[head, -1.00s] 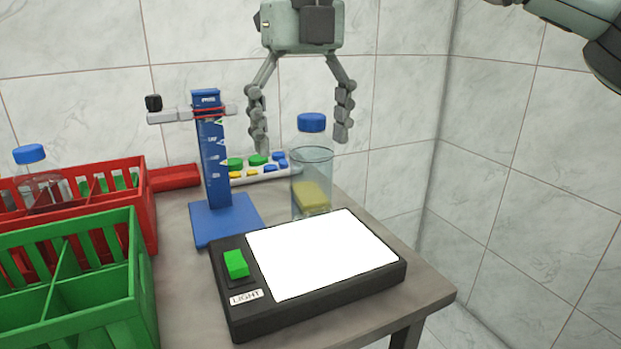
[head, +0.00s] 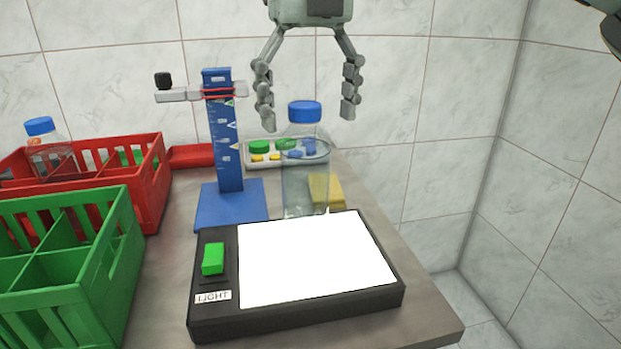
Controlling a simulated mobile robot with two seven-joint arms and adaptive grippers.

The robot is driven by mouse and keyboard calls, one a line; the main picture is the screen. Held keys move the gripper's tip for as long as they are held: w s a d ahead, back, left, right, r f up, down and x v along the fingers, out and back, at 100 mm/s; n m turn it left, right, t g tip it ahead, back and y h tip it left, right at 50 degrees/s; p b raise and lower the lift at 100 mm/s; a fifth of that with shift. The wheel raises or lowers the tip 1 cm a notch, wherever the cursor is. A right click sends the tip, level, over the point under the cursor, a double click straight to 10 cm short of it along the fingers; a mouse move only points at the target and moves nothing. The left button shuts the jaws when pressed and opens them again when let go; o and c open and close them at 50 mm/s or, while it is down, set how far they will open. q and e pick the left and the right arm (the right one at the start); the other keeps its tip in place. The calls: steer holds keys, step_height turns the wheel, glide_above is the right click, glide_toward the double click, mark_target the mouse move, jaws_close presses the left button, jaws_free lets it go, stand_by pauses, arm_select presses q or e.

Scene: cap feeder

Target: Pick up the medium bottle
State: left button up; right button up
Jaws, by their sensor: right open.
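A clear bottle with a blue cap (head: 304,112) stands upright on the table just behind the light panel. Its see-through body (head: 300,190) lets the things behind it show. My right gripper (head: 309,120) comes down from the top, open and empty, with its fingers pointing down. In the picture its fingertips are at about cap height, one on each side of the cap; I cannot tell whether they are level with it in depth. A second blue-capped clear bottle (head: 40,127) is in the red crate, its lower part hidden.
The light panel (head: 222,318) with a green switch is in front. A blue height gauge (head: 222,145) stands left of the bottle. A yellow block (head: 334,190) and a tray of caps (head: 262,159) are behind. The red crate (head: 155,190) and green crate (head: 115,270) fill the left.

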mark_target(305, 165)
steer(key=shift+a+f, duration=0.2)
steer(key=shift+f, duration=1.75)
steer(key=shift+a+f, duration=0.15)
steer(key=shift+f, duration=1.8)
steer(key=shift+c, duration=0.6)
steer(key=c, duration=1.6)
